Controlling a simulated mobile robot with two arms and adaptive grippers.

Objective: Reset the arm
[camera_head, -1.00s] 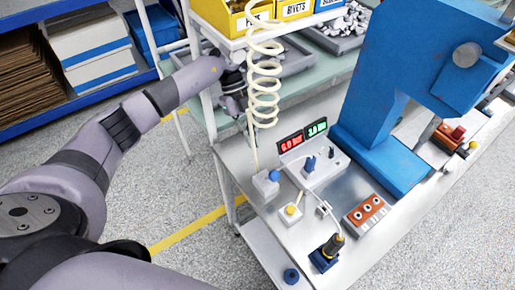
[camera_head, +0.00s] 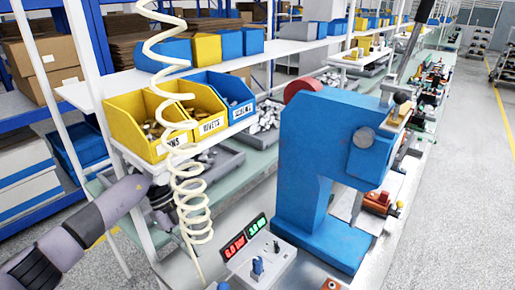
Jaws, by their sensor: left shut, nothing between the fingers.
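My left arm (camera_head: 70,240) reaches in from the lower left. Its gripper (camera_head: 166,217) is shut and empty, beside the white post of the bench shelf and left of the coiled cream cable (camera_head: 190,205). The cable and post stand close to it, and its fingertips are small in the picture. The test unit (camera_head: 262,262) stands on the bench to the right, apart from the gripper, with a red and a green display lit and a blue knob. My right gripper is out of view.
Yellow bins (camera_head: 135,125) and a blue bin (camera_head: 222,95) stand on the shelf above the gripper. A big blue press (camera_head: 320,170) stands right of the test unit. Grey trays of metal parts (camera_head: 208,165) lie behind the coil. Grey floor is open at far right.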

